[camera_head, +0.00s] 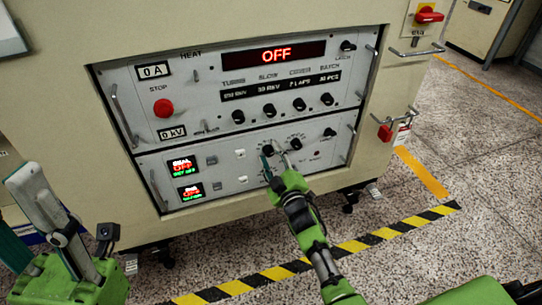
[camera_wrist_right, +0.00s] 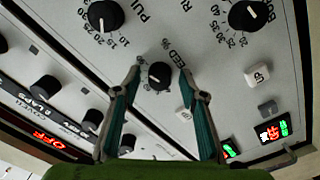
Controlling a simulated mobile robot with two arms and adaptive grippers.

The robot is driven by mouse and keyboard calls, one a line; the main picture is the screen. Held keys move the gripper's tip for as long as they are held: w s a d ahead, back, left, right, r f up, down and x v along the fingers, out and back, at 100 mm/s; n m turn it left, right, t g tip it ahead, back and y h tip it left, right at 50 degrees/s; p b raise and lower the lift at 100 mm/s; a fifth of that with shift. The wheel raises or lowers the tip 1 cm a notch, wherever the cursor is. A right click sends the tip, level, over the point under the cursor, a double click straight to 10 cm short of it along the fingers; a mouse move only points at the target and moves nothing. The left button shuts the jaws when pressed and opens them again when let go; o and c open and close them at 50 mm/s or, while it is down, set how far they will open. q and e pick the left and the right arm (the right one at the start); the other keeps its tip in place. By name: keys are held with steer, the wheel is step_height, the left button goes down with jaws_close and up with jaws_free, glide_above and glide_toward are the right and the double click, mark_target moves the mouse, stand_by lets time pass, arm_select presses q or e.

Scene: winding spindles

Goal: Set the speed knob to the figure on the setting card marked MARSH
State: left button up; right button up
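The speed knob (camera_wrist_right: 160,74) is a small black round knob with a white pointer line on the grey panel. In the right wrist view, part of its label, "EED", and printed figures show beside it. My right gripper (camera_wrist_right: 161,80) is open, its teal-and-grey fingertips on either side of the knob with gaps visible. In the head view the right gripper (camera_head: 275,153) is at the lower panel and hides the knob. My left gripper (camera_head: 14,205) is at the lower left, away from the panel, fingers apart, partly cut off. No card reading MARSH can be made out.
The cabinet (camera_head: 60,110) carries several other black knobs, a red stop button (camera_head: 163,108), an "OFF" display (camera_head: 274,54) and protruding handles (camera_head: 159,190). A red switch (camera_head: 429,15) sits at the right. Yellow-black tape (camera_head: 345,245) marks the clear floor in front.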

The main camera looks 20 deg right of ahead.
steer(key=s, duration=1.2)
steer(key=shift+d, duration=0.2)
